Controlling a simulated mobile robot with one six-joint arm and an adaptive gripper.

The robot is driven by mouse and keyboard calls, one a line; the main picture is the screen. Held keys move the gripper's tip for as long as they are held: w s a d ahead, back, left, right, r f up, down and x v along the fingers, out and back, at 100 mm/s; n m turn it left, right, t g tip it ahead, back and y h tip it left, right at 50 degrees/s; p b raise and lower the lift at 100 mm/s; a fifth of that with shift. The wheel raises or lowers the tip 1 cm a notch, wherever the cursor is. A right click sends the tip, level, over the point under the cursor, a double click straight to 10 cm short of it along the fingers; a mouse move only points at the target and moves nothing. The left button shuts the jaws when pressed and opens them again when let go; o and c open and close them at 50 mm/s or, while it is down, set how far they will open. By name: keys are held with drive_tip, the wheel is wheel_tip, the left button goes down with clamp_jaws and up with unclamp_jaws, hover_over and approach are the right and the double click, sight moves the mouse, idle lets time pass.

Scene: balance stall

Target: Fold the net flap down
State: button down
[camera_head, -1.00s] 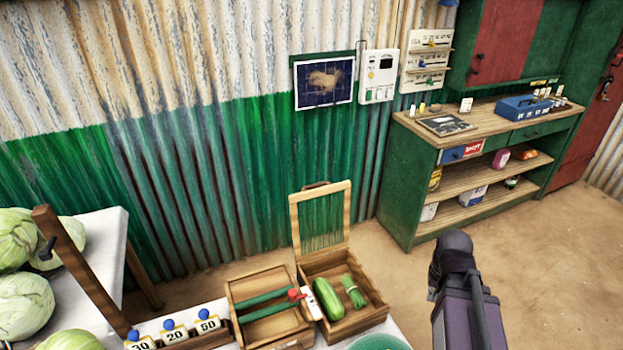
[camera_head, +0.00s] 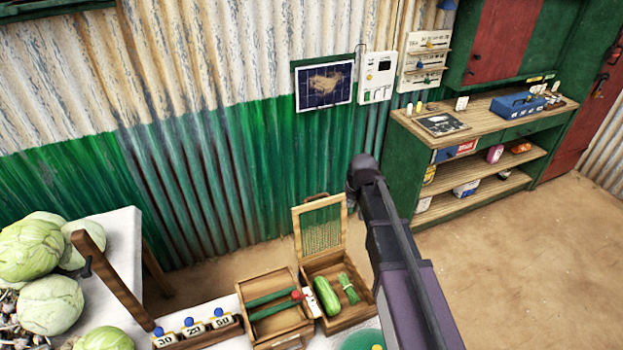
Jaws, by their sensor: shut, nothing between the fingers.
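The net flap (camera_head: 320,236) is a light wooden frame with green netting, in the middle of the head view. It stands upright, open, at the back edge of a wooden crate (camera_head: 350,317). A cucumber (camera_head: 326,297) and a tied green bundle (camera_head: 348,288) lie inside the crate. A dark handle (camera_head: 316,198) shows at the flap's top edge. My arm rises from the lower right, and its dark upper end is right of and above the flap in the picture. My gripper's fingers do not show.
A second wooden box (camera_head: 272,305) with green bars and a red knob stands left of the crate. Number tags (camera_head: 194,328) stand farther left, near cabbages (camera_head: 50,304) on a white table. A green shelf unit (camera_head: 408,172) stands right. The corrugated wall (camera_head: 210,190) is behind.

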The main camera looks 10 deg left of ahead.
drive_tip(key=w+a+r+n+p, duration=0.1)
drive_tip(key=w+a+r+p, duration=0.1)
drive_tip(key=a, duration=0.4)
drive_tip(key=w+a+r+n+t+y+p, duration=0.1)
drive_tip(key=w+a+r+p, duration=0.1)
drive_tip(key=a+r, duration=0.3)
drive_tip(key=shift+a+r+p, duration=0.15)
drive_tip(key=shift+a+p, duration=0.35)
drive_tip(key=shift+a, duration=0.65)
drive_tip(key=b+x, duration=1)
drive_tip(key=shift+s+d, duration=0.55)
drive_tip(key=shift+s, duration=0.25)
drive_tip(key=shift+s+d, duration=0.55)
drive_tip(key=shift+s, duration=0.3)
drive_tip(key=shift+a, duration=0.1)
